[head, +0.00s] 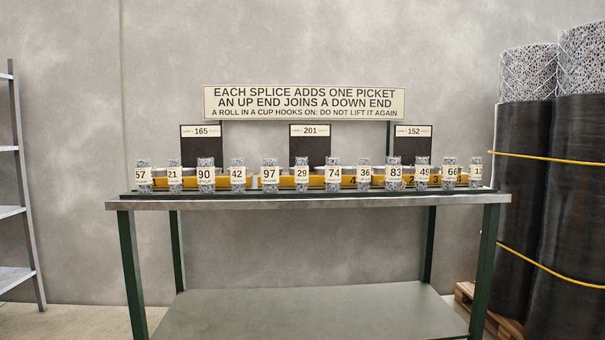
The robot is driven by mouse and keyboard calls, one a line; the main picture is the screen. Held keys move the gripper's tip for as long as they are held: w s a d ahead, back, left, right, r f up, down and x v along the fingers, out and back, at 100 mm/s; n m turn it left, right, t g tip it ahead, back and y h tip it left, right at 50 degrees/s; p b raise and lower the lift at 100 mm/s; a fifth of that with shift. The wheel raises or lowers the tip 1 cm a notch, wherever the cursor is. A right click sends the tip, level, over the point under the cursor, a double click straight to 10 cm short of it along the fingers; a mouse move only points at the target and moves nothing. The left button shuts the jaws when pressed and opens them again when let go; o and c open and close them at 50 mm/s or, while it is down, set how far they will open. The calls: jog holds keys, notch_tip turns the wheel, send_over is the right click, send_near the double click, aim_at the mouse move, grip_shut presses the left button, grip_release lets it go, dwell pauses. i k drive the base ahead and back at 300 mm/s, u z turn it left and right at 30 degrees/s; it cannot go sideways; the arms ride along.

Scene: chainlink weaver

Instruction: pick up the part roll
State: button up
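Several small part rolls stand upright in a row along the front of the workbench (310,204). Each has a speckled mesh surface and a numbered white label. From the left they include roll 57 (143,163), roll 90 (206,163), roll 97 (270,163), roll 74 (333,162), roll 83 (395,162) and roll 66 (451,162). Shorter-looking rolls 21, 42, 29, 36 and 49 stand between them. The rightmost label is too small to read surely. My gripper is not in view.
Behind the rolls is a yellow numbered strip (318,181), with dark boards marked 165 (201,146), 201 (310,150) and 152 (413,145). A sign (304,103) hangs above. Large wrapped rolls (570,200) stand right; a shelf rack (15,210) stands left. The lower shelf is bare.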

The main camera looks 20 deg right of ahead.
aim_at(393, 170)
jog(key=u, duration=0.45)
jog(key=i, duration=2.15)
jog(key=z, duration=0.9)
